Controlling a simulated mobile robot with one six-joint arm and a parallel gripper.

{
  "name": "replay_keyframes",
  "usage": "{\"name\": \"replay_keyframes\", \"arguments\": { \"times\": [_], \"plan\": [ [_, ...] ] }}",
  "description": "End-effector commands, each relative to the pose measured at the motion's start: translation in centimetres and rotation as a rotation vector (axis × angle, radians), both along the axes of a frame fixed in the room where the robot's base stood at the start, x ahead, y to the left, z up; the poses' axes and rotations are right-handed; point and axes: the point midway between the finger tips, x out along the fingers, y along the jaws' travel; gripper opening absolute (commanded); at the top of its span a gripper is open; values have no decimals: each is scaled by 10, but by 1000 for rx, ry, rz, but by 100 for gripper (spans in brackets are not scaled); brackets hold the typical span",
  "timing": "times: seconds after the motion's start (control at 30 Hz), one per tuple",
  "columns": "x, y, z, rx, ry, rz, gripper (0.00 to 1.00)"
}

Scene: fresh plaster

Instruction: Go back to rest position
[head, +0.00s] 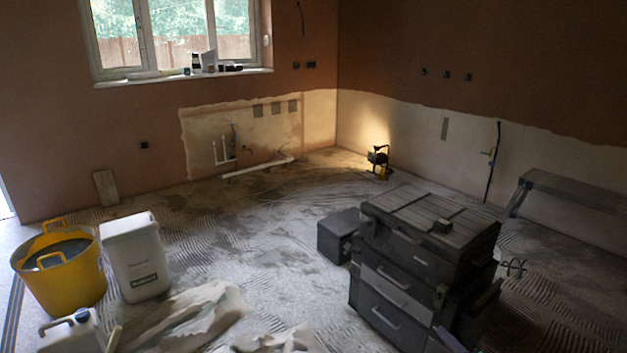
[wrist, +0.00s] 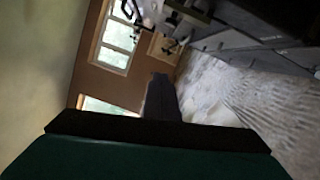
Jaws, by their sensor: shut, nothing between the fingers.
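My gripper (wrist: 161,92) shows in the wrist view as a dark narrow shape rising above a black and green edge. It is shut, with nothing held. The wrist view is tilted and looks across the room.
A dark stacked toolbox (head: 425,262) stands at right on the floor, with a smaller dark box (head: 338,237) beside it. A yellow tub (head: 75,287), a white bucket (head: 137,262) and a white canister (head: 72,335) stand at left. A bench (head: 570,190) is far right.

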Motion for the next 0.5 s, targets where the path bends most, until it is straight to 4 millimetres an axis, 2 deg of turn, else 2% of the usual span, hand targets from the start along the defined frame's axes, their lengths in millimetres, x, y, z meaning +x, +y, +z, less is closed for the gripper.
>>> {"name": "replay_keyframes", "arguments": {
  "times": [0.27,0.5],
  "plan": [
    [24,94,4,16,20,132,0],
    [19,197,-7,-24,86,304,0]
  ]
}}
